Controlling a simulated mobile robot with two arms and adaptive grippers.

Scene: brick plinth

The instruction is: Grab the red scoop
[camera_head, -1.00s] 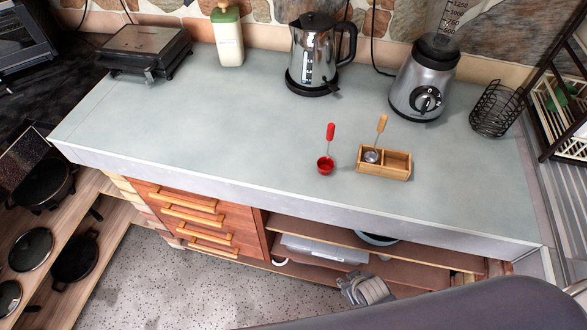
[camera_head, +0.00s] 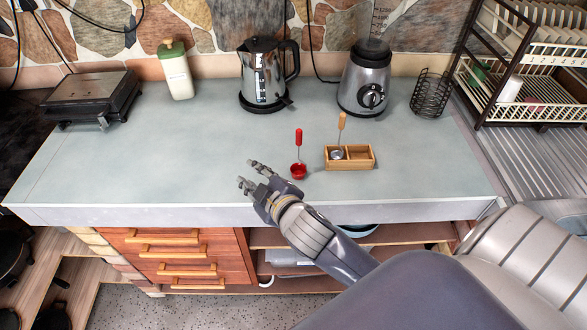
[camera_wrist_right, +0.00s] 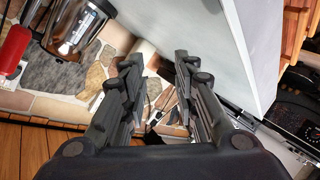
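The red scoop (camera_head: 298,170) stands on the counter near its front, its small red cup at the bottom and its red handle pointing up. A red handle (camera_wrist_right: 14,50), which looks like the scoop's, shows at the left edge in the right wrist view. My right gripper (camera_head: 248,174) is over the front of the counter, left of the scoop and apart from it. Its fingers are spread and empty, as the right wrist view also shows (camera_wrist_right: 157,64). My left gripper is not in view.
A wooden box (camera_head: 350,165) holding a wooden-handled metal scoop (camera_head: 339,142) stands just right of the red scoop. A kettle (camera_head: 263,78), a blender (camera_head: 365,82) and a wire basket (camera_head: 430,95) stand behind.

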